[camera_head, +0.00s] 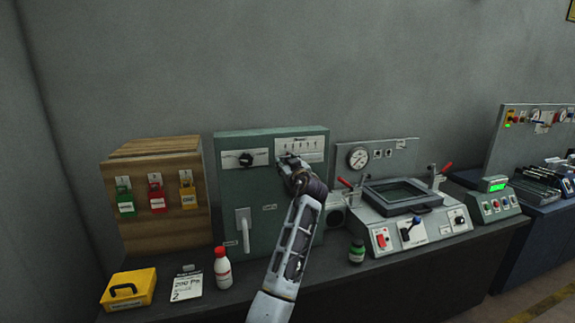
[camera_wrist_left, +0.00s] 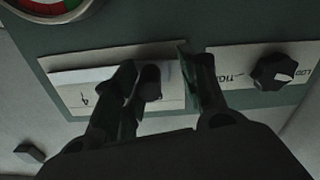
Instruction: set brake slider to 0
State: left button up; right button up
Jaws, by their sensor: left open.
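The pale slider plate (camera_head: 313,146) with a row of dark tick marks is at the upper right of the green panel box (camera_head: 272,210). My left gripper (camera_head: 287,161) is at the plate's lower left edge and covers part of it. In the left wrist view, turned about, the pale plate (camera_wrist_left: 75,92) lies behind my open left gripper (camera_wrist_left: 155,68). A dark rounded piece (camera_wrist_left: 150,77) shows between the fingers; I cannot tell for sure if it is the slider's handle or touches a finger. The slider's setting is not readable. My right gripper is not in view.
A black rotary knob (camera_head: 246,159) sits left of the slider plate and shows in the wrist view (camera_wrist_left: 272,72). A white lever handle (camera_head: 244,228) is below. A red-white bottle (camera_head: 222,270) and yellow box (camera_head: 129,289) stand in front left; a press console (camera_head: 405,205) is right.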

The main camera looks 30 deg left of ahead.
pick_arm(q)
jog(key=shift+s+d, duration=0.15)
jog(key=shift+d, duration=0.25)
jog(key=v, duration=1.1)
jog(key=shift+s, duration=0.25)
dwell(0.3)
